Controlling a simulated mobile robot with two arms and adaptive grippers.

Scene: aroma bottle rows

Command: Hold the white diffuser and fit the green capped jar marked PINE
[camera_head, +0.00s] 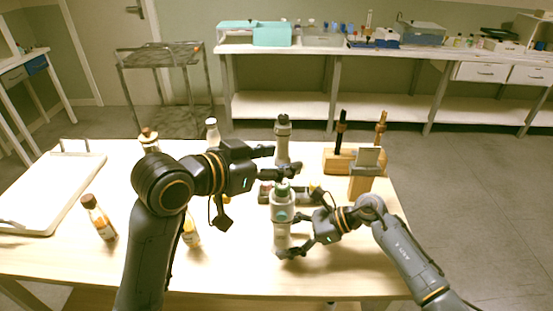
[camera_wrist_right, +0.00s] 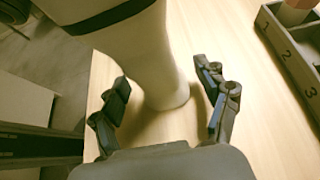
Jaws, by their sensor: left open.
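The white diffuser (camera_head: 282,236) stands upright near the table's front. A green cap (camera_head: 283,188) shows at its top; the PINE marking cannot be read, and I cannot tell how deep the jar sits. My left gripper (camera_head: 280,161) is open and empty just above and behind the green cap. My right gripper (camera_head: 293,231) has its fingers on both sides of the diffuser's lower body. In the right wrist view the white body (camera_wrist_right: 160,70) stands between the spread fingers (camera_wrist_right: 163,92), with gaps showing beside its base.
A grey numbered rack (camera_head: 264,193) lies behind the diffuser; it also shows in the wrist view (camera_wrist_right: 282,55). A wooden stand (camera_head: 340,160) is right, amber bottles (camera_head: 99,217) and a white tray (camera_head: 50,195) left.

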